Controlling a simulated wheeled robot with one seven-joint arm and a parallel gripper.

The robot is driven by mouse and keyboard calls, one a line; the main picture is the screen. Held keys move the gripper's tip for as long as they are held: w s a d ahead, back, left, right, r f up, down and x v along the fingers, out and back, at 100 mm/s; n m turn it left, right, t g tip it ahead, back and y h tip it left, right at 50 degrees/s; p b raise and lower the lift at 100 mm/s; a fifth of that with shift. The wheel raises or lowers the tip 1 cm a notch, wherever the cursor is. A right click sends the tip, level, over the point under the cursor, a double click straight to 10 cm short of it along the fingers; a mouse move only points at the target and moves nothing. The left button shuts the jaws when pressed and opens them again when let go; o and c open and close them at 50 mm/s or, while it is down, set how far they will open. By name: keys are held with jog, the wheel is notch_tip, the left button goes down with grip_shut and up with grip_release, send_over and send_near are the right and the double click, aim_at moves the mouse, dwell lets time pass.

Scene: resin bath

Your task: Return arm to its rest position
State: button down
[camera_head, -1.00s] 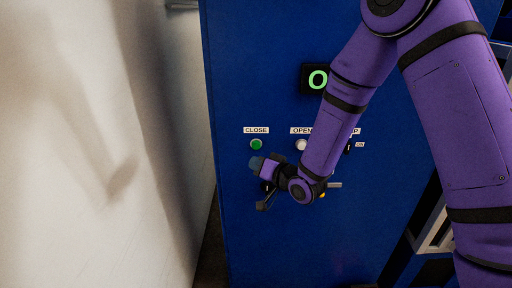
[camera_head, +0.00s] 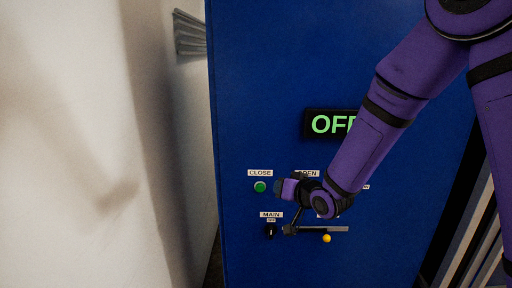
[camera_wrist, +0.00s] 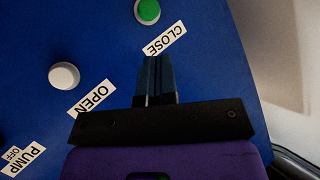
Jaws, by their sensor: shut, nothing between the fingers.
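My gripper (camera_head: 279,188) is in front of the blue panel, just right of the green CLOSE button (camera_head: 260,187). In the wrist view its dark bluish fingers (camera_wrist: 155,78) are together with nothing between them. Their tips overlap the lower edge of the CLOSE label (camera_wrist: 164,39) in the picture; whether they touch the panel cannot be told. My purple arm (camera_head: 375,135) reaches down from the upper right, bent at the wrist, and covers part of the panel.
The blue panel (camera_head: 260,80) has a lit display reading OFF (camera_head: 327,124), partly covered by my arm. Below are a MAIN switch (camera_head: 271,231) and a yellow knob (camera_head: 326,238). A white button (camera_wrist: 64,75) shows in the wrist view. A pale wall (camera_head: 80,100) stands left.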

jog(key=s+d+r+m+g+h, duration=0.1)
jog(key=s+d+r+h, duration=0.2)
jog(key=s+d+r, duration=0.35)
jog(key=s+d+r+g+h, duration=0.1)
jog(key=s+d+r+h, duration=0.3)
jog(key=d+r, duration=0.4)
jog(key=s+d+r+g, duration=0.1)
jog(key=s+d, duration=0.2)
jog(key=s, duration=0.4)
jog(key=s+d+r+g, duration=0.1)
jog(key=s+d+g, duration=0.1)
jog(key=s, duration=0.6)
jog(key=s+d+r+g+h, duration=0.1)
jog(key=s+d, duration=0.2)
jog(key=s, duration=0.4)
jog(key=shift+s+d+r+m, duration=0.15)
jog(key=shift+s+d+m, duration=0.15)
jog(key=shift+d+m, duration=0.1)
